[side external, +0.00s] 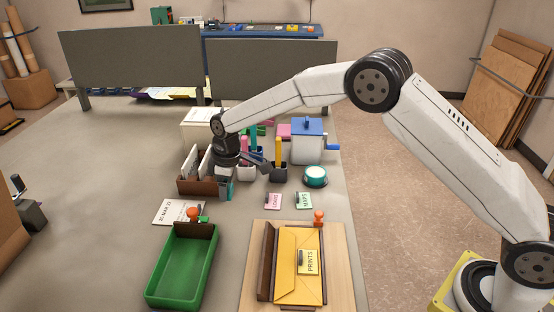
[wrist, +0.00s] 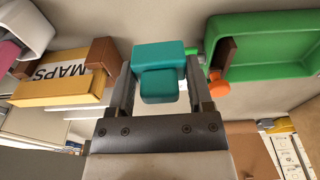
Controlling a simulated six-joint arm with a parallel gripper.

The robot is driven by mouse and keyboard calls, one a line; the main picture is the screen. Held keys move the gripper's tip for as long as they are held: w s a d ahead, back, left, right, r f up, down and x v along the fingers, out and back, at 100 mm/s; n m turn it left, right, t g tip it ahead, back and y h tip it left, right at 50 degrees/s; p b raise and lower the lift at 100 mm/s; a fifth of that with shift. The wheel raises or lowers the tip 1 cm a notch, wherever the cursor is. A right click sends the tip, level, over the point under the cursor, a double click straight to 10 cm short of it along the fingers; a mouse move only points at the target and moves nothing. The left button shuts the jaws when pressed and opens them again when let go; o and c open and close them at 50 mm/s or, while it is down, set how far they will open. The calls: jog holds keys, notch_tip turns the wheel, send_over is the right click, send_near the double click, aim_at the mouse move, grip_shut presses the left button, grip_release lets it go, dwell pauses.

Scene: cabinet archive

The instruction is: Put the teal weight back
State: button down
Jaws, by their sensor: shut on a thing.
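The teal weight (wrist: 160,60) is a blocky piece with a smaller step on its near face. In the wrist view my gripper (wrist: 160,88) is shut on it, with one finger on each side. In the side view the teal weight (side external: 227,190) shows only in small part below my dark gripper (side external: 232,176), at the right front end of the brown card rack (side external: 188,186). I cannot tell whether the weight touches the table or the rack.
Pen cups (side external: 279,172), a blue-topped box with a crank (side external: 307,145) and a round teal-topped jar (side external: 316,177) stand to the right. In front are a green tray (side external: 155,295) and a wooden board (side external: 345,290) bearing a yellow envelope (side external: 290,285). Bare table lies left.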

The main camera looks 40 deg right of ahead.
aim_at(228, 217)
jog(key=shift+f, duration=0.1)
jog(key=shift+f, duration=3.4)
jog(key=shift+f, duration=0.5)
grip_release()
jog(key=shift+c, duration=0.2)
jog(key=shift+s+d+r, duration=0.1)
jog(key=shift+r, duration=1.05)
jog(key=shift+s+d+r, duration=0.1)
jog(key=shift+s+r, duration=0.05)
jog(key=shift+r, duration=0.95)
jog(key=shift+s+d+r, duration=0.1)
jog(key=shift+r, duration=1.05)
jog(key=shift+r, duration=0.15)
